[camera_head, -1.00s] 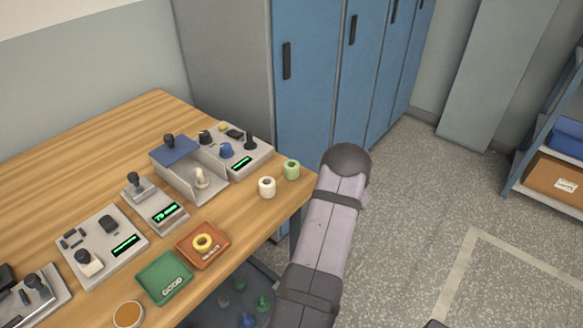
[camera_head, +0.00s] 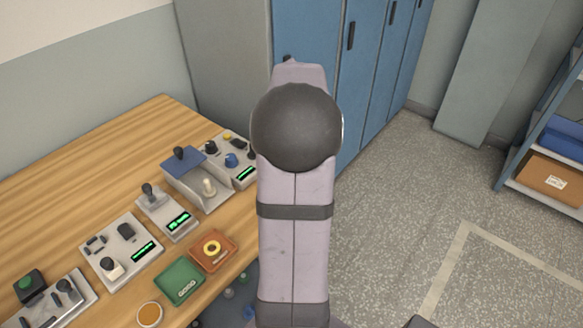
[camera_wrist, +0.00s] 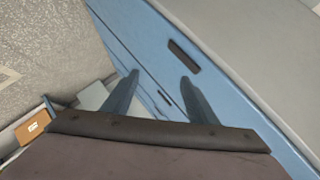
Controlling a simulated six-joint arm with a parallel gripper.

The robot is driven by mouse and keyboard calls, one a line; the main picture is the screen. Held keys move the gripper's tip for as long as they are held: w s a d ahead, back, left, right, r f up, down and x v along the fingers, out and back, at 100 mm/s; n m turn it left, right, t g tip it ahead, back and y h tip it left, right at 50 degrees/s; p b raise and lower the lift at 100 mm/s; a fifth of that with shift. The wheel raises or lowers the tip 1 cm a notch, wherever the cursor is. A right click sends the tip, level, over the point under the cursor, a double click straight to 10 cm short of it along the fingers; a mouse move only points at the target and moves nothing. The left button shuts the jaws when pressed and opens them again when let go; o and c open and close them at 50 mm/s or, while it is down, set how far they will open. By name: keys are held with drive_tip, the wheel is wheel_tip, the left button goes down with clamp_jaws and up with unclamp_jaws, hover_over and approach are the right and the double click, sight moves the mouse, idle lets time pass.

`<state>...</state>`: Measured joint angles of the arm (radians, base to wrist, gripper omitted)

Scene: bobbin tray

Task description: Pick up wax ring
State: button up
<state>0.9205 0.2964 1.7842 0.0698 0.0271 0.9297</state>
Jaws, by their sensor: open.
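In the head view, a round amber piece with a pale rim (camera_head: 149,314) lies at the table's front edge. I cannot tell for certain which of the two is the wax ring. My gripper (camera_wrist: 160,77) shows in the wrist view with its two fingers apart and nothing between them. It faces the blue lockers and floor, away from the table pieces. In the head view my raised arm hides the gripper.
A green tray (camera_head: 165,288) stands beside the orange one. Several grey control boxes, one a panel with a green display (camera_head: 122,252), line the wooden table (camera_head: 70,190). Blue lockers (camera_head: 305,35) stand behind. My arm covers the table's right corner. Open floor (camera_head: 400,220) lies to the right.

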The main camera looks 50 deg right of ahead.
drive_tip(key=shift+s+a+f+n+g+y+p, duration=0.9)
drive_tip(key=shift+s+a+f+n+p, duration=0.75)
drive_tip(key=shift+a+f, duration=0.75)
drive_tip(key=shift+s+a+f+n+g+y+p, duration=0.9)
drive_tip(key=shift+s+a+f+n+p, duration=0.75)
drive_tip(key=shift+a, duration=1.1)
drive_tip(key=shift+s+a+f+n+g+y+p, duration=0.85)
drive_tip(key=shift+s+a+f+n+p, duration=0.45)
drive_tip(key=shift+a+f+p, duration=0.95)
drive_tip(key=shift+a+f+b, duration=0.3)
drive_tip(key=shift+f+b, duration=0.1)
drive_tip(key=shift+f, duration=0.1)
drive_tip(key=shift+b+x, duration=0.6)
drive_tip(key=shift+x, duration=1.6)
drive_tip(key=shift+a, duration=0.1)
drive_tip(key=c, duration=1.1)
